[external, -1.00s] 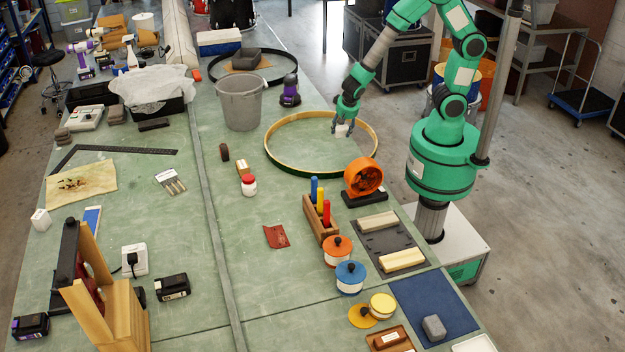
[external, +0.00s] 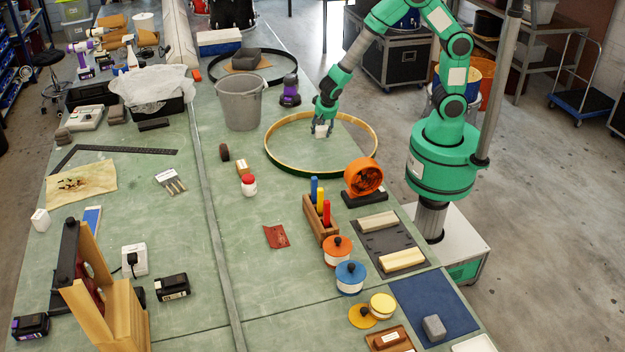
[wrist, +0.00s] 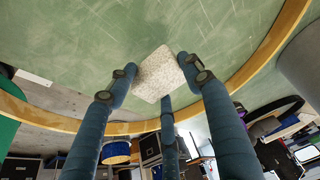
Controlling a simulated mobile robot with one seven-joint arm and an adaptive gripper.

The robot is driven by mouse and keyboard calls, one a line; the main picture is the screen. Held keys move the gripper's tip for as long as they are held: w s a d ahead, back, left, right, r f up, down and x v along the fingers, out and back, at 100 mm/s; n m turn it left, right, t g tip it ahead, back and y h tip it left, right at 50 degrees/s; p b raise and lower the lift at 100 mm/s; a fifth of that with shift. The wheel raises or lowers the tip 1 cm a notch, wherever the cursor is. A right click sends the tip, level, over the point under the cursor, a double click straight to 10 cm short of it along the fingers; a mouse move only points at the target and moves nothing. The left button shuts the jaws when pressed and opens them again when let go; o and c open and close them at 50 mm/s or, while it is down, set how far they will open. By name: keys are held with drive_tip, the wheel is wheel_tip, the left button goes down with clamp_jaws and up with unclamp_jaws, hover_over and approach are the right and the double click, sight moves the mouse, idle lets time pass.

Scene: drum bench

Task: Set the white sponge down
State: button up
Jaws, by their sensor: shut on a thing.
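My gripper (external: 322,122) is shut on the white sponge (external: 321,130), which hangs below its fingers. In the external view the sponge appears over the area inside the large wooden hoop (external: 272,161) on the green bench. The wrist view shows the pale, speckled sponge (wrist: 159,75) between my blue-grey fingers (wrist: 160,88), with green bench surface beyond it. The hoop's rim (wrist: 262,50) curves around it in that view. I cannot tell exactly how high the sponge is above the bench.
Bare bench shows inside the hoop.

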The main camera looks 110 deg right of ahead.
sight(322, 134)
drive_tip(key=shift+f+b, duration=0.4)
drive_tip(key=shift+f, duration=1.35)
drive_tip(key=o, duration=0.9)
drive_tip(key=p+v, duration=0.2)
drive_tip(key=v, duration=1)
drive_tip(key=shift+r, duration=0.15)
